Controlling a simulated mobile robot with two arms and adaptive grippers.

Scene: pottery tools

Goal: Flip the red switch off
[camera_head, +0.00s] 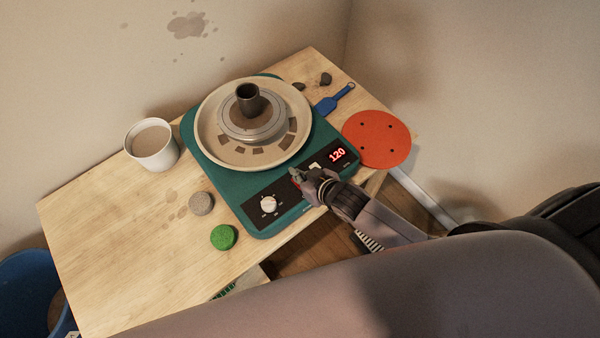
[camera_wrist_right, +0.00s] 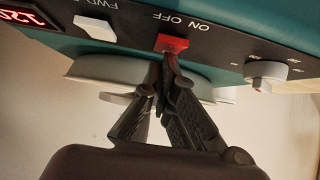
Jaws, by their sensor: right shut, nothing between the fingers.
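The red switch (camera_wrist_right: 172,43) sits on the black front panel of the teal pottery wheel (camera_head: 245,187), beside the ON and OFF lettering in the right wrist view. In the head view my right gripper mostly covers the switch. My right gripper (camera_head: 298,177) is shut and empty at the panel. In the wrist view its closed fingertips (camera_wrist_right: 168,66) are right at the switch's edge; I cannot tell whether they touch it. The red display (camera_head: 337,154) is lit and reads 120. My left gripper is not in view.
A white knob (camera_head: 268,204) and a white FWD switch (camera_wrist_right: 94,31) flank the red switch. A small dark pot (camera_head: 249,98) stands on the wheel head. A cup (camera_head: 152,144), green sponge (camera_head: 223,237) and red disc (camera_head: 377,139) are around the wheel.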

